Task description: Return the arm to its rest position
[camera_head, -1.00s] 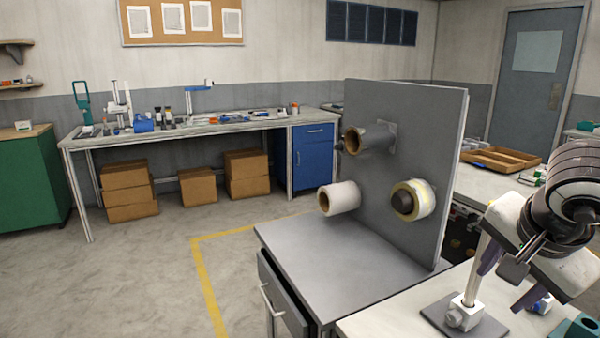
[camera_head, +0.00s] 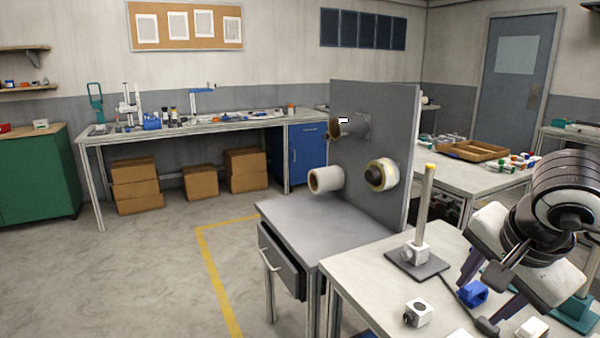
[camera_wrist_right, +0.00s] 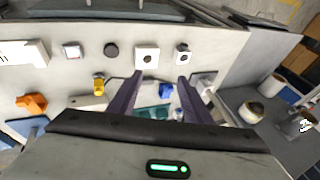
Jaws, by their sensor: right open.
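My right gripper (camera_head: 487,288) hangs over the right part of the white workbench (camera_head: 375,292). Its purple fingers are apart in the right wrist view (camera_wrist_right: 158,95), with no object held between them. The grey upright panel (camera_head: 350,103) carries a white reel (camera_head: 328,180), a white-and-yellow reel (camera_head: 378,175) and a brown core (camera_head: 336,130) on its pegs. The gripper is well to the right of these, apart from them. My left gripper is not in view.
A post on a dark base (camera_head: 423,215) stands on the workbench left of my gripper. A blue block (camera_head: 473,293) and a white block (camera_head: 418,312) lie close by. Open floor (camera_head: 150,265) is at the left. A wooden tray (camera_head: 470,150) sits on a table behind.

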